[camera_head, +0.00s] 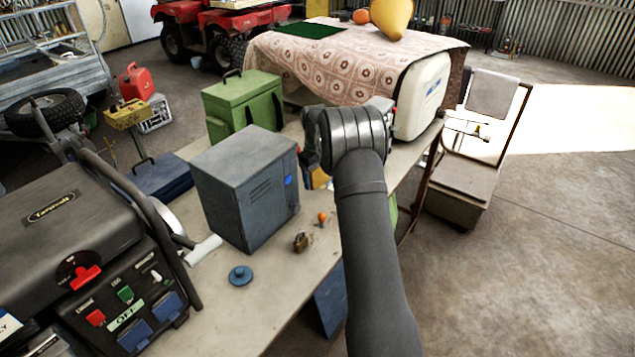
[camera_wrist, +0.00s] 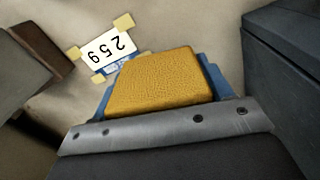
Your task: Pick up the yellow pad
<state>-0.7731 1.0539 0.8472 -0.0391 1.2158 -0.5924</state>
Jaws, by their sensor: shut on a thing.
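The yellow pad (camera_wrist: 165,82) is a textured, rounded block in the middle of the wrist view, with blue edges showing around it. My gripper (camera_wrist: 168,125) shows as a grey metal edge and dark body below the pad, and it is shut on the pad. In the head view a small bit of yellow and blue (camera_head: 318,180) shows beneath my gripper (camera_head: 322,165), beside the grey metal box; my wrist hides most of it. I cannot tell whether the pad touches the bench.
The grey box (camera_head: 243,185) stands close left of my gripper. A padlock (camera_head: 301,241), orange knob (camera_head: 322,217) and blue lid (camera_head: 240,275) lie nearer on the bench (camera_head: 275,305). A white container (camera_head: 420,98) stands behind.

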